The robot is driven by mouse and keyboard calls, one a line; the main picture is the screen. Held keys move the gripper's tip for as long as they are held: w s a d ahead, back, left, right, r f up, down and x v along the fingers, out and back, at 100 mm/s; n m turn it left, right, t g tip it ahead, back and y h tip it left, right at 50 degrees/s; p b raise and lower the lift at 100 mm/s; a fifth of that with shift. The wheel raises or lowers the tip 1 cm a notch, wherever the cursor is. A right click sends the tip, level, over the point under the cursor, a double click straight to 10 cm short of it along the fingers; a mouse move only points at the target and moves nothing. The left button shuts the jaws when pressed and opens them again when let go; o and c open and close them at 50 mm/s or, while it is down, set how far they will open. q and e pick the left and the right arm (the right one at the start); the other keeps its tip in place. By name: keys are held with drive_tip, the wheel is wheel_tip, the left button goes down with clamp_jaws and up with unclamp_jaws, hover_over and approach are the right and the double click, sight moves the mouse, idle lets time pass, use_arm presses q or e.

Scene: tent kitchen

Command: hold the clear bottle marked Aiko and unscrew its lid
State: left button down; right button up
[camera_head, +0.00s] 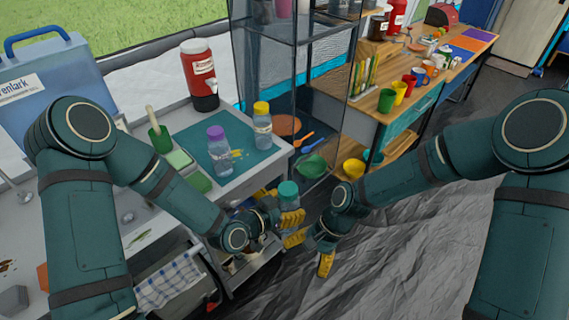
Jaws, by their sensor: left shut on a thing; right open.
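My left gripper (281,205) is shut on a clear bottle with a teal lid (288,188), held off the counter just past its front right corner. The lid sits on top of the bottle. The gripper hides much of the body, and I cannot read any name on it. My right gripper (309,252) is open and empty, a little below and to the right of the held bottle, with its yellow fingers apart. A purple-lidded bottle (219,153) and a yellow-lidded bottle (262,128) stand upright on the counter's teal mat (245,172).
A red drink dispenser (200,76) stands at the back of the grey counter. A glass-sided shelf (268,60) rises behind the mat. A wooden bench (400,122) with coloured cups is at the upper right. Dark crinkled floor (400,250) lies clear below my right arm.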

wheel_tip(320, 180, up, 8)
drive_tip(key=a+m+g, duration=0.2)
wheel_tip(320, 180, up, 10)
drive_tip(key=t+h, duration=0.5)
hover_over(284, 187)
drive_tip(key=shift+s+d+r, duration=0.1)
drive_tip(key=shift+s+d, duration=0.05)
drive_tip(key=shift+s, duration=0.05)
drive_tip(key=shift+w+f, duration=0.15)
drive_tip(key=shift+f, duration=0.15)
wheel_tip(284, 187, down, 7)
drive_tip(key=shift+f, duration=0.2)
drive_tip(key=c, duration=1.3)
drive_tip(key=shift+r, duration=0.1)
